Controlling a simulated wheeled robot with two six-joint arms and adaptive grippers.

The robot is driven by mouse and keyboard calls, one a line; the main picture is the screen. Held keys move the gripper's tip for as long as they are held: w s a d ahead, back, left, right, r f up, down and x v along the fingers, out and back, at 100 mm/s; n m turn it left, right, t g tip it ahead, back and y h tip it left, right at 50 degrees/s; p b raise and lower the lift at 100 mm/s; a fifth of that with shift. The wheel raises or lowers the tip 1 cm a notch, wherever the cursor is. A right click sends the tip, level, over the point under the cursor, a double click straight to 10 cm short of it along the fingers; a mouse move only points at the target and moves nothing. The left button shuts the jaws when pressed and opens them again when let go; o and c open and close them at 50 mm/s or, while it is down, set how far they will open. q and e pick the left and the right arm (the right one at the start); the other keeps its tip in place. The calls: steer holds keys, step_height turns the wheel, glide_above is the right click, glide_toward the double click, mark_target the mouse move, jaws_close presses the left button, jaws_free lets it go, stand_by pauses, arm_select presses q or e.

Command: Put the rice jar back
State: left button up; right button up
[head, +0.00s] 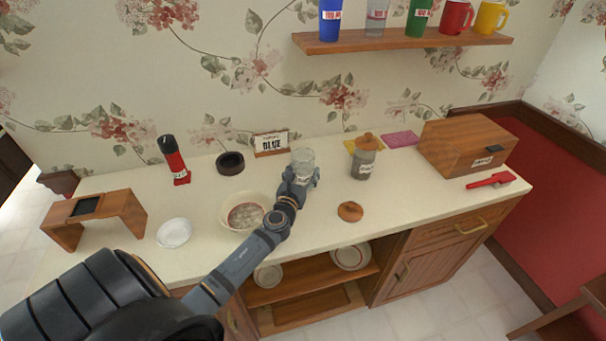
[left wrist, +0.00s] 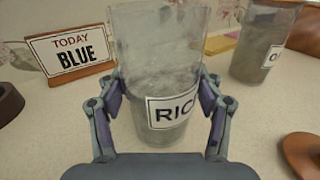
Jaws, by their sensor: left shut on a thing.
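The rice jar (head: 303,160) is a clear glass jar without a lid, standing upright at the middle of the counter. In the left wrist view the jar (left wrist: 155,65) shows a white label reading "RIC", the rest cut off by a finger. My left gripper (head: 300,179) is shut on it, with one finger on each side. It also shows in the left wrist view (left wrist: 160,108). I cannot tell whether the jar's base touches the counter. A round wooden lid (head: 350,211) lies on the counter to the right of the jar. My right gripper is not in view.
A bowl (head: 235,222) with contents is at left. A sign (head: 271,143) reading "BLUE" and a dark ring (head: 230,163) stand behind.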

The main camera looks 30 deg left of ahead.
arm_select(q)
steer(key=o, duration=1.7)
steer(key=shift+f, duration=0.1)
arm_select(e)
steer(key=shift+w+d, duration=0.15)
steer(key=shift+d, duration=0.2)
arm_select(q)
steer(key=shift+o, duration=0.2)
steer(key=shift+s, duration=0.3)
steer(key=b+v, duration=0.2)
steer(key=v, duration=0.9)
steer(key=shift+s+d, duration=0.1)
steer(key=shift+d, duration=0.05)
steer(key=shift+s+r, duration=0.15)
steer(key=shift+r, duration=0.1)
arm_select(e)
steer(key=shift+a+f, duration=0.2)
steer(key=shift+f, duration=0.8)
